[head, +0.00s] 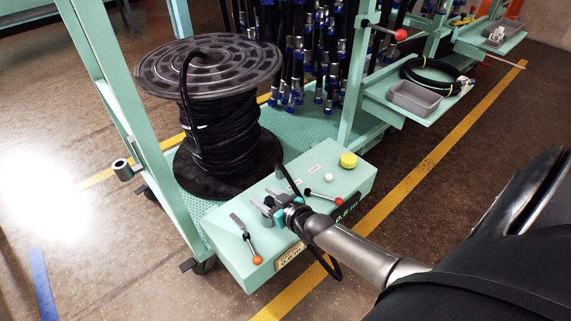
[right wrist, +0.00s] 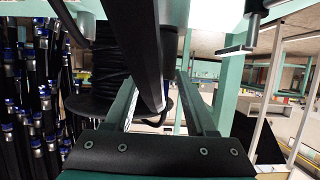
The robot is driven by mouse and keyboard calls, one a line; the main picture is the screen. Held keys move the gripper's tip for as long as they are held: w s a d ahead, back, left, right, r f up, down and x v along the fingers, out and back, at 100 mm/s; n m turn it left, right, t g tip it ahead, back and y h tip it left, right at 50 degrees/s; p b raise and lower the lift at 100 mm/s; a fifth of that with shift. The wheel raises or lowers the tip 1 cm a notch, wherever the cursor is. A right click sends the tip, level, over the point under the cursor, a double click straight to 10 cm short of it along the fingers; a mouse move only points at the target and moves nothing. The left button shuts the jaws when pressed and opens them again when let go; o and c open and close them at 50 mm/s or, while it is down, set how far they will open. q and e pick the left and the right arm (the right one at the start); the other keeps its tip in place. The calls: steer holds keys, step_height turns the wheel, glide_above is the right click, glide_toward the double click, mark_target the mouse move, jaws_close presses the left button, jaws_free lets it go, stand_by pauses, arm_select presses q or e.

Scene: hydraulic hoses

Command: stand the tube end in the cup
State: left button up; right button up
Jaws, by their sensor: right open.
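A big spool (head: 215,125) of black hose stands on the cart's green deck. A black tube (head: 190,105) runs up its side and bends over the top flange; I cannot make out its free end. A small grey metal cup (head: 122,170) is fixed low on the cart's left post. My right gripper (head: 263,203) is open above the green control box, right of the cup and in front of the spool. In the right wrist view its two fingers (right wrist: 160,80) are apart, with a dark bar crossing between them that I cannot identify. My left gripper is not in view.
The green box (head: 300,215) carries levers with red and orange knobs and a yellow button (head: 348,160). Hoses with blue fittings (head: 300,60) hang behind. A grey bin (head: 415,98) sits on a side shelf at the right. The floor left of the cart is clear.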

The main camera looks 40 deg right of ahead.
arm_select(q)
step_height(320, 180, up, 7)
steer(key=p, duration=0.6)
steer(key=shift+p, duration=0.3)
arm_select(e)
steer(key=a+v, duration=0.1)
steer(key=v, duration=1.2)
steer(key=shift+s+d+r, duration=0.2)
steer(key=shift+s+d, duration=0.15)
steer(key=shift+d, duration=0.1)
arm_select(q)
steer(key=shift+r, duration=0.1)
